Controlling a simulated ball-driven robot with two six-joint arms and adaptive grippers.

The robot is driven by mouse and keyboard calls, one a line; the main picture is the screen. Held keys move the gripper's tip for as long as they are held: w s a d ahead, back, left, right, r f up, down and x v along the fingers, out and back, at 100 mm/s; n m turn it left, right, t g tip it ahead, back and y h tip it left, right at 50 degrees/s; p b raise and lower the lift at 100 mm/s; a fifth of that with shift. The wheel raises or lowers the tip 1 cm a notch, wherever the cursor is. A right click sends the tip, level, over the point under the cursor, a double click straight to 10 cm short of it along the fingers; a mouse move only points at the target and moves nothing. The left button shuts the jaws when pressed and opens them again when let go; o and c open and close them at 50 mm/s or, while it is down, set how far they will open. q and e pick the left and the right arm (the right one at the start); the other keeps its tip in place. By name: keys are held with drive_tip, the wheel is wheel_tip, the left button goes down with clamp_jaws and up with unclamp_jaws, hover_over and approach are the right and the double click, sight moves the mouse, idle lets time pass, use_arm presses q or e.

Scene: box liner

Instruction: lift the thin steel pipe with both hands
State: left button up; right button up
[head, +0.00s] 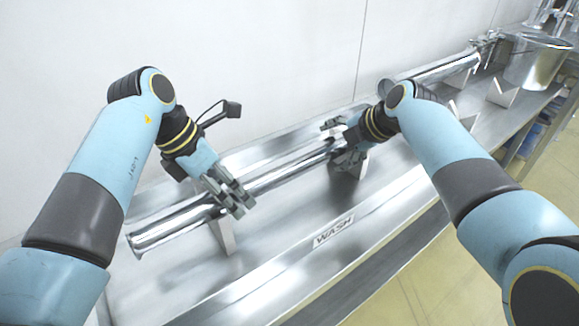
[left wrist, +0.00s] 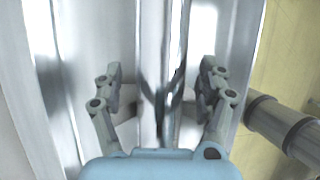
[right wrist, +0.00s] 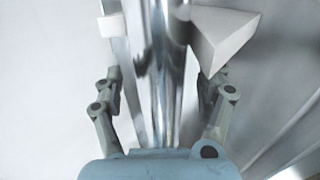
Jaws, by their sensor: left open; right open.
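The thin steel pipe (head: 283,179) lies along the steel bench on V-shaped supports, with a flared end at the lower left. My left gripper (head: 236,200) is at the pipe right of the left support, its fingers open on either side. In the left wrist view the pipe (left wrist: 162,60) runs between the open fingers (left wrist: 160,88). My right gripper (head: 338,146) is at the pipe near the right support, partly hidden by its own wrist. In the right wrist view the pipe (right wrist: 165,70) passes between the open fingers (right wrist: 160,92).
A left support (head: 223,236) and a right support (head: 360,165) stand on the bench (head: 290,240). The right support shows close to my right fingers (right wrist: 222,38). A "WASH" label (head: 333,231) lies in front. Another pipe (head: 445,68) and a steel pot (head: 537,62) are at the far right. A wall stands behind.

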use_arm(q)
drive_tip(key=shift+d+f, duration=0.2)
drive_tip(key=shift+f, duration=0.3)
use_arm(e)
drive_tip(key=shift+w+a+f, duration=0.25)
drive_tip(key=shift+f, duration=0.15)
use_arm(q)
clamp_jaws()
use_arm(e)
clamp_jaws()
use_arm(q)
drive_tip(key=shift+w+r, duration=0.15)
drive_tip(key=shift+r, duration=0.1)
use_arm(e)
drive_tip(key=shift+w+r, duration=0.1)
drive_tip(key=shift+r, duration=0.2)
